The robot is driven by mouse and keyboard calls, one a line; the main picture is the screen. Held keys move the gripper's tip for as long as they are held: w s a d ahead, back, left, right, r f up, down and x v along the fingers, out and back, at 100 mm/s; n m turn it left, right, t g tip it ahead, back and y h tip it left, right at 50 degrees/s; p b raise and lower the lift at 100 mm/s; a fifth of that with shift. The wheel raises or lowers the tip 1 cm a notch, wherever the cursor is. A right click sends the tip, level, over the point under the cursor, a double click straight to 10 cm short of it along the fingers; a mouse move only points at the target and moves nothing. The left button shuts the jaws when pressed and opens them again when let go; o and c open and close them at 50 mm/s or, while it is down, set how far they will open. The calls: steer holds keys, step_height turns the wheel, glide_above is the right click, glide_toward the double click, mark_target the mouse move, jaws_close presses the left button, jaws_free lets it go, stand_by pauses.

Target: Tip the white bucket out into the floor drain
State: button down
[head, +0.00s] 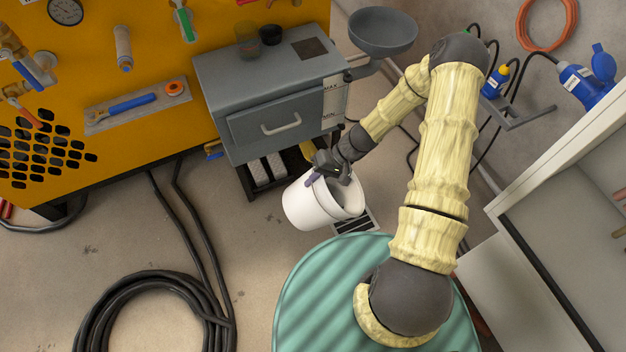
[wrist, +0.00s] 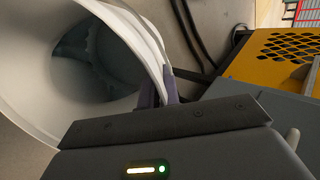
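The white bucket (head: 305,208) hangs tilted from my gripper, its mouth turned to the right and its base to the lower left. My gripper (head: 315,178) is shut on the bucket's rim, with purple fingers on the wall. In the wrist view the bucket (wrist: 130,30) opens to the left, and the fingers (wrist: 162,88) pinch its edge. A darker grey-blue area shows inside; I cannot tell whether it is liquid. The floor drain (head: 358,223) is a dark slotted grate just right of the bucket, partly hidden by it.
A grey cabinet (head: 275,100) with a drawer stands behind the bucket, and a grey funnel bowl (head: 382,30) is beside it. The yellow machine (head: 120,85) is at left. A coiled black hose (head: 150,310) lies on the floor. A white frame (head: 560,140) is at right.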

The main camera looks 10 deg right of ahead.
steer(key=shift+r, duration=0.1)
steer(key=shift+d+r+y+p, duration=0.3)
steer(key=shift+d+r+y, duration=0.9)
steer(key=shift+d+r, duration=0.15)
steer(key=shift+w, duration=0.1)
steer(key=shift+d+r+y, duration=0.6)
steer(key=shift+d+y, duration=0.05)
steer(key=shift+d, duration=0.15)
steer(key=shift+d+r+y, duration=0.55)
steer(key=shift+d+y, duration=0.1)
steer(key=shift+d, duration=0.25)
steer(key=d, duration=0.1)
steer(key=d+y+b, duration=0.1)
steer(key=d+r+y, duration=0.1)
steer(key=shift+w+d+g+b, duration=0.15)
steer(key=shift+w+g+b, duration=0.1)
steer(key=shift+g+b, duration=0.1)
steer(key=shift+d, duration=0.1)
